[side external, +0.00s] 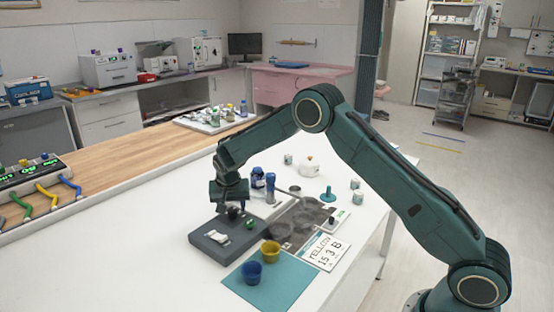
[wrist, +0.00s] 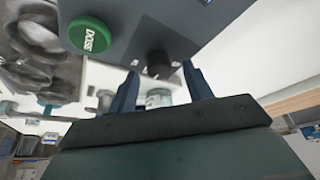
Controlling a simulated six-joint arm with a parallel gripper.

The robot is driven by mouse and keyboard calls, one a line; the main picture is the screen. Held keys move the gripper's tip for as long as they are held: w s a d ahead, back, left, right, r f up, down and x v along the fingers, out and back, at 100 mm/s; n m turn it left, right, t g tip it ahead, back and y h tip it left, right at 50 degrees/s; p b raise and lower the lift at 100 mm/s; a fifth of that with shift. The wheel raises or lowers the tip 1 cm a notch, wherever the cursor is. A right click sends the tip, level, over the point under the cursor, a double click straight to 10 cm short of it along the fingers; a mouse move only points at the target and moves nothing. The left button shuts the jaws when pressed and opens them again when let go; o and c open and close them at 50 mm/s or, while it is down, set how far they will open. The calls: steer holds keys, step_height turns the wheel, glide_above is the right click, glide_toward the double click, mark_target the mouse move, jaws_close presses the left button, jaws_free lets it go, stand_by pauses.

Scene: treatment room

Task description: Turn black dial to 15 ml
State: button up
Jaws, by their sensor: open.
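The black dial (wrist: 159,65) sits on the face of a dark grey box. In the wrist view it lies just beyond and between the two fingertips of my gripper (wrist: 160,75). The fingers are apart, and I cannot tell whether they touch the dial. In the side view the dial (side external: 233,212) shows as a small dark knob on the grey box (side external: 215,250), directly under my gripper (side external: 232,203). A green button marked DOSE (wrist: 90,36) is left of the dial in the wrist view. No scale marks are readable around the dial.
A card reading "YELLOW 15 3 B" (side external: 326,253) lies to the right. Grey bowls (side external: 280,229), a blue bottle (side external: 258,178) and a blue-handled item (side external: 271,186) are close behind.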

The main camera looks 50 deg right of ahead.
steer(key=v, duration=1.3)
steer(key=s+r+n+t+y, duration=0.1)
steer(key=s+r+n, duration=0.1)
steer(key=s+r, duration=0.6)
steer(key=s+r+n+y, duration=0.1)
steer(key=s+r+n, duration=0.1)
steer(key=s+r, duration=0.6)
steer(key=s+f+n, duration=0.2)
steer(key=s, duration=1)
steer(key=s+a+f+n+t+y, duration=0.1)
steer(key=s+f+n, duration=0.1)
steer(key=s, duration=1)
steer(key=shift+a+n, duration=0.25)
steer(key=shift+n, duration=0.25)
